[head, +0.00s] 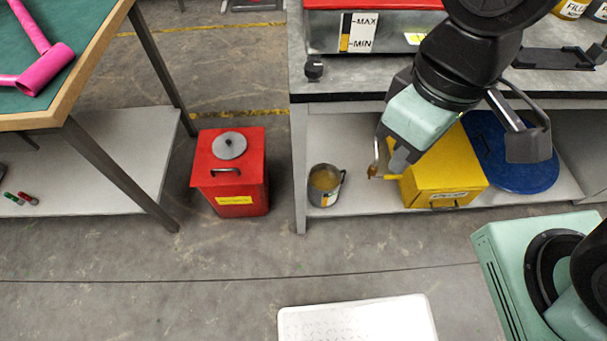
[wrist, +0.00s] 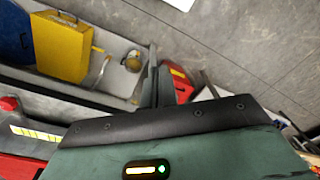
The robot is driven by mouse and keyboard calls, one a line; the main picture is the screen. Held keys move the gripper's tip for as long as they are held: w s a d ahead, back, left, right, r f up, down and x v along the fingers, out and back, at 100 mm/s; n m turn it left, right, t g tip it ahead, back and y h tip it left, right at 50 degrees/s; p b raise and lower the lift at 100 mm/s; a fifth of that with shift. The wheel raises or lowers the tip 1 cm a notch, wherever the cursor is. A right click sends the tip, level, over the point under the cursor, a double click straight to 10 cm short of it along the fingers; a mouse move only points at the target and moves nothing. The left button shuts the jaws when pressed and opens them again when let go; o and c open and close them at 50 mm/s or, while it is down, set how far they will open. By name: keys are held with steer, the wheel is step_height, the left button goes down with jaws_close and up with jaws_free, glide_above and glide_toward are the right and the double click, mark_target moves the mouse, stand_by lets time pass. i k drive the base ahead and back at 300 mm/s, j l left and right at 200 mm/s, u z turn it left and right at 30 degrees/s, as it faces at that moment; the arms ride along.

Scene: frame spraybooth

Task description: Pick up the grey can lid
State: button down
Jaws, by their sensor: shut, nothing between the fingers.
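A round grey lid (head: 229,145) with a small knob lies flat on top of the red bin (head: 232,190), which stands on the floor between the two tables. My gripper (head: 400,160) is to the right of the lid, in front of the right bench, pointing down. Its fingers are together and empty. In the wrist view the gripper fingers (wrist: 157,86) show at the centre, with the red bin (wrist: 178,86) partly behind them. The lid cannot be made out there.
A green-topped table (head: 35,98) stands at left. A white panel (head: 358,322) is at the front. Floor before the bin is clear.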

mark_target(226, 146)
steer(key=i+j+u, duration=0.1)
steer(key=j, duration=0.35)
steer(key=i+j+u, duration=0.1)
steer(key=i+j, duration=0.2)
steer(key=j, duration=0.15)
steer(key=i+j+u, duration=0.1)
steer(key=j, duration=0.3)
steer(key=i+j+u, duration=0.1)
steer(key=i+j, duration=0.25)
steer(key=i+j+u, duration=0.1)
steer(key=i+j, duration=0.15)
steer(key=j, duration=0.2)
